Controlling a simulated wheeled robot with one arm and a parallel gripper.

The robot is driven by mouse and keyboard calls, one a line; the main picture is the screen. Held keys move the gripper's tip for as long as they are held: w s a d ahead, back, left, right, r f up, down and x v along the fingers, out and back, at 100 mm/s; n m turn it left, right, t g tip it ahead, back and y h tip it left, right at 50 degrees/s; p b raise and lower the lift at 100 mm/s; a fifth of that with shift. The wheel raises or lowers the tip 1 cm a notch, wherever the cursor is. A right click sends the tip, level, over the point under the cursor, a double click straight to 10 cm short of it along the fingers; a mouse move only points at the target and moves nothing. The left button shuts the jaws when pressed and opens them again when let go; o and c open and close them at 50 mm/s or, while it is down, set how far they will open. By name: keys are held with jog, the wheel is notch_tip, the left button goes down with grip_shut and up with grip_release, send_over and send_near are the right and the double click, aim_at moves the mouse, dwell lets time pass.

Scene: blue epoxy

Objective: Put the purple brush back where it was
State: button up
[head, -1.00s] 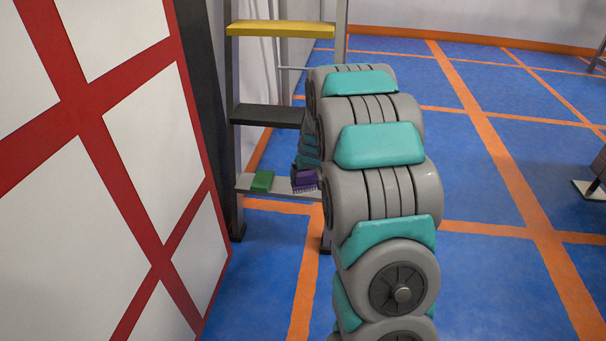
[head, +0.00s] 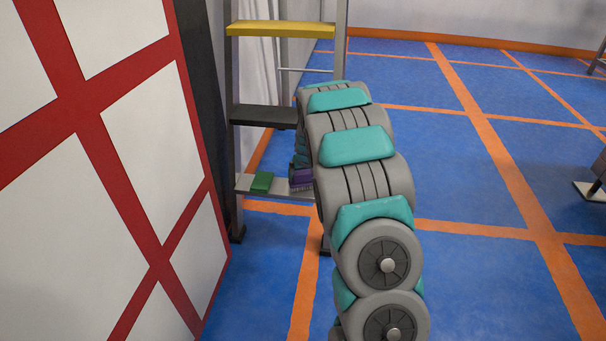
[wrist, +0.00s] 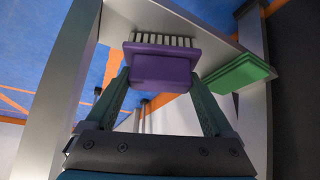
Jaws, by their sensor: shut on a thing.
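The purple brush (head: 301,176) is at the lowest shelf (head: 246,182) of the rack, bristles down, partly hidden behind my arm. In the wrist view, the brush (wrist: 162,66) sits between the two dark green fingers of my gripper (wrist: 160,80), which is shut on it. Its pale bristles face the shelf (wrist: 190,14). I cannot tell whether the bristles touch the shelf. In the head view my gripper is mostly hidden by my arm.
A green item (head: 262,182) lies on the same shelf, left of the brush; it also shows in the wrist view (wrist: 239,73). A black shelf (head: 265,116) and a yellow shelf (head: 280,28) are above. A white panel with red bars (head: 150,170) stands close on the left.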

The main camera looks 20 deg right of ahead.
jog(key=shift+f, duration=0.1)
jog(key=o, duration=1.2)
